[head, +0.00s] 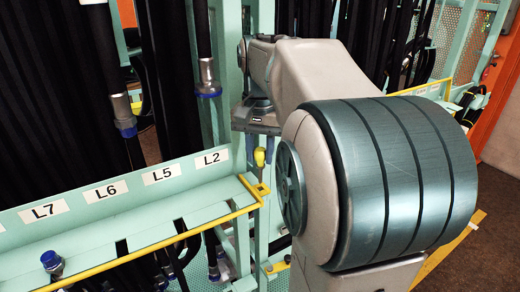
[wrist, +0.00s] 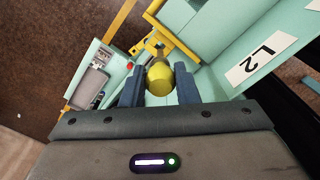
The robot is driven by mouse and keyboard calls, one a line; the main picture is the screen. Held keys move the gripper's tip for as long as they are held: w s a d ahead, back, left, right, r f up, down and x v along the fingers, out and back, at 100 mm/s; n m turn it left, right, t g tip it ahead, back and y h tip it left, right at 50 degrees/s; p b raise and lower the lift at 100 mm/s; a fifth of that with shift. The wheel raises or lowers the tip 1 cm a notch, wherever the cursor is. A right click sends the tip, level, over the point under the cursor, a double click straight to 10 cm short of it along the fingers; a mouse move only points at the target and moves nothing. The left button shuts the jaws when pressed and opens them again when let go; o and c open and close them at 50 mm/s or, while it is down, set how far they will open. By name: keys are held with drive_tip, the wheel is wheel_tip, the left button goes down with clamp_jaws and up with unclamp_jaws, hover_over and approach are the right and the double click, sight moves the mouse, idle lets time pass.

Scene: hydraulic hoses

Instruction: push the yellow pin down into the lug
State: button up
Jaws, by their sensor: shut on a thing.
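The yellow pin (head: 260,156) hangs from my gripper (head: 264,141) in the head view, a little above the yellow lug (head: 261,189) at the corner of the teal frame. In the wrist view the rounded yellow pin (wrist: 159,77) sits between the two dark blue fingers of my gripper (wrist: 160,84), which are shut on it. The yellow lug (wrist: 153,46) shows just beyond the pin there. In the head view there is a visible gap between pin and lug.
Black hoses (head: 105,60) hang behind. A blue-capped fitting (head: 52,261) stands at lower left. My arm covers the right.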

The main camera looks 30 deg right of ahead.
sight(260, 166)
drive_tip(key=shift+f+b, duration=2.15)
drive_tip(key=shift+f, duration=1.05)
drive_tip(key=o, duration=1)
drive_tip(key=shift+o, duration=0.2)
wheel_tip(260, 166, up, 14)
drive_tip(key=shift+f, duration=0.1)
drive_tip(key=shift+s, duration=0.1)
